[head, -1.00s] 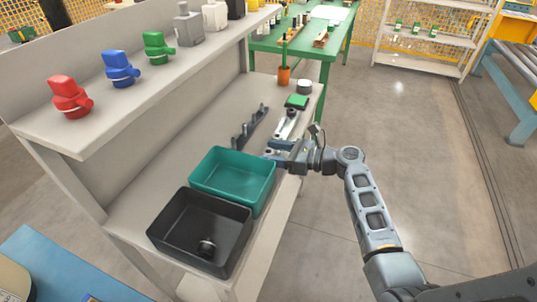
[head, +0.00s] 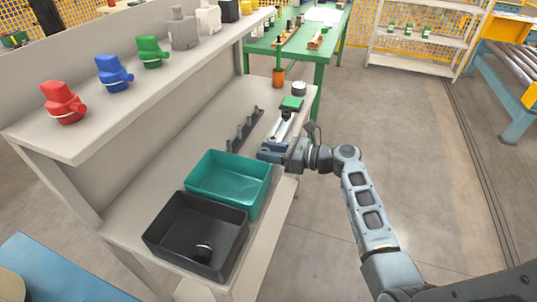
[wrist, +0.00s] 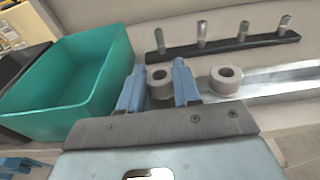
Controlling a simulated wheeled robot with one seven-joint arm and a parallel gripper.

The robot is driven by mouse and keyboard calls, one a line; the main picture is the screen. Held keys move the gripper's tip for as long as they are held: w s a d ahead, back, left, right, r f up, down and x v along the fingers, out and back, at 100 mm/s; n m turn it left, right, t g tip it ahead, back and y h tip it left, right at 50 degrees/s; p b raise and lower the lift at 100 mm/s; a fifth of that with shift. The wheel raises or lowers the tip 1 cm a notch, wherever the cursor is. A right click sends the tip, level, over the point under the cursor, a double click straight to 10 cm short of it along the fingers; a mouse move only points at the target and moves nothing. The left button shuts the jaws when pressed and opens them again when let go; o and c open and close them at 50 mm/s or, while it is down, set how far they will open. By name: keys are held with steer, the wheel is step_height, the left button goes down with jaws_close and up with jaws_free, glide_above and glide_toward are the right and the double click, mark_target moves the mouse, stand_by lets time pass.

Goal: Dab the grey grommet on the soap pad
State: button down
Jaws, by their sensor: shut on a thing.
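In the wrist view a grey ring-shaped grommet (wrist: 160,83) sits between the two blue fingers of my gripper (wrist: 160,90), which is shut on it. A second, similar grommet (wrist: 226,80) stands just right of the fingers at the pale metal rail (wrist: 285,76). In the head view my gripper (head: 268,151) is low over the bench, beside the teal bin. The grommet in it is too small to make out there. A green pad (head: 292,103), apparently the soap pad, lies on the bench beyond the rail, apart from my gripper.
A teal bin (head: 262,190) and a black bin (head: 160,212) with a small round part inside stand nearby. A dark strip with several upright pegs (wrist: 212,48) lies behind the rail. An orange pot (head: 279,77) and a small round container (head: 299,88) stand near the pad.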

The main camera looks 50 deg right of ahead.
step_height(320, 180, up, 3)
steer(key=shift+s+d+r, duration=0.1)
steer(key=shift+s, duration=0.05)
steer(key=s+d+r, duration=0.3)
steer(key=s+r, duration=0.3)
steer(key=s, duration=0.4)
steer(key=shift+s+d+r, duration=0.25)
steer(key=shift+s, duration=0.15)
